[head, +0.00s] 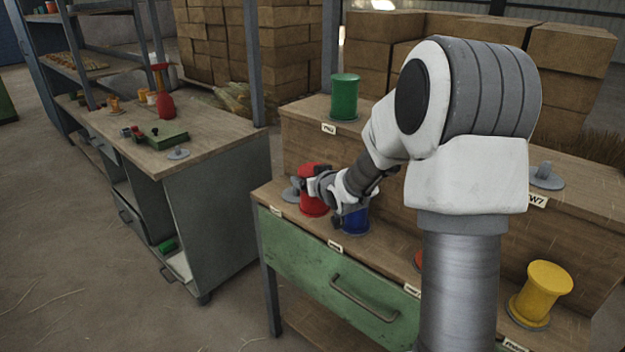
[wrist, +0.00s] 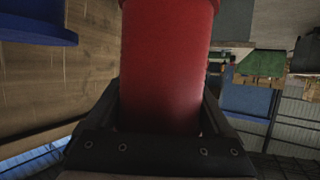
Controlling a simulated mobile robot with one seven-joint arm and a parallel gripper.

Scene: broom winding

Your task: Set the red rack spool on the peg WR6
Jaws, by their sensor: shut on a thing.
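The red spool (head: 312,192) is held in my gripper (head: 319,188), just above or at the lower step; I cannot tell whether it touches. It fills the middle of the wrist view (wrist: 165,65) between the two dark fingers. A bare grey peg (head: 292,192) with a round base is close to its left. The blue spool (head: 355,219) stands right beside it. I cannot pick out the peg WR6: most labels are too small to read, and my arm hides the middle of the upper step. A bare peg (head: 544,177) stands at right by a label ending in 7.
A green spool (head: 344,97) stands on the upper step at left. A yellow spool (head: 541,292) stands at lower right, and an orange-red one (head: 418,260) is mostly hidden by my arm. A workbench (head: 215,137) with a red tool is at left.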

